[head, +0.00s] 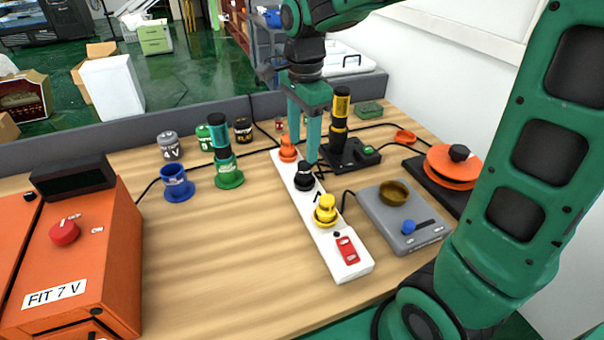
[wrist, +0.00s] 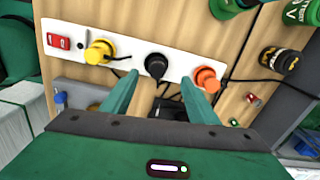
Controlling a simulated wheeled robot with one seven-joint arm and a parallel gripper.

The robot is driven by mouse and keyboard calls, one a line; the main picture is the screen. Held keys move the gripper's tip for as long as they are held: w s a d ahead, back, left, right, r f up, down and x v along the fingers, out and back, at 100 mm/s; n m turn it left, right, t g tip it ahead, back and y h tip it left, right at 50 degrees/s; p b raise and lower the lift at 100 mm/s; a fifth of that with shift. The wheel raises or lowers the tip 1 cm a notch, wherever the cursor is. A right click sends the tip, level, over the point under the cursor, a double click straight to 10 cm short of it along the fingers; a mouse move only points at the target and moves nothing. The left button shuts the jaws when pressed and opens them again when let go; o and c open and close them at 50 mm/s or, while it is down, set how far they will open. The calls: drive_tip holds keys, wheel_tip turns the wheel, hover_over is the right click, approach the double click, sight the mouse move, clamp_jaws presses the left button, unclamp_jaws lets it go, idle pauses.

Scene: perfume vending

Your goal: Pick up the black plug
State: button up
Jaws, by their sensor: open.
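The black plug (head: 304,177) sits in the white power strip (head: 344,266), between the orange plug (head: 287,149) and the yellow plug (head: 325,209). My gripper (head: 306,160) is open above the strip, with its green fingers pointing down close to the black plug. In the wrist view the black plug (wrist: 156,66) lies between and beyond the two fingertips of my gripper (wrist: 160,90). The yellow plug (wrist: 100,51) is left of the fingers, and the orange plug (wrist: 206,78) is close to the right finger. I cannot tell whether the fingers touch the black plug.
A grey device (head: 407,232) with a brown dish and a black device with a yellow-black cylinder (head: 340,115) stand right of the strip. A blue cup (head: 177,185) and a green cylinder (head: 220,140) stand left. An orange machine (head: 85,255) is at far left. The table's front middle is clear.

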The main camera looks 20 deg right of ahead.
sight(304, 163)
drive_tip(key=shift+s+d+f, duration=0.1)
drive_tip(key=shift+f, duration=1.75)
drive_tip(key=shift+s+d+f, duration=0.1)
drive_tip(key=shift+f, duration=1.7)
drive_tip(key=c, duration=1.2)
drive_tip(key=shift+w+r, duration=0.1)
drive_tip(key=shift+r, duration=0.05)
drive_tip(key=shift+r, duration=0.5)
drive_tip(key=r, duration=0.2)
drive_tip(key=a+r, duration=0.1)
drive_tip(key=shift+s+r, duration=0.3)
drive_tip(key=s+a+r, duration=0.2)
drive_tip(key=a, duration=0.1)
drive_tip(key=s+a+r, duration=0.1)
drive_tip(key=a+r, duration=0.1)
drive_tip(key=a, duration=0.1)
drive_tip(key=s+a+r, duration=0.2)
drive_tip(key=a, duration=0.1)
drive_tip(key=shift+s+r, duration=0.1)
drive_tip(key=shift+s, duration=0.2)
drive_tip(key=shift+c, duration=0.3)
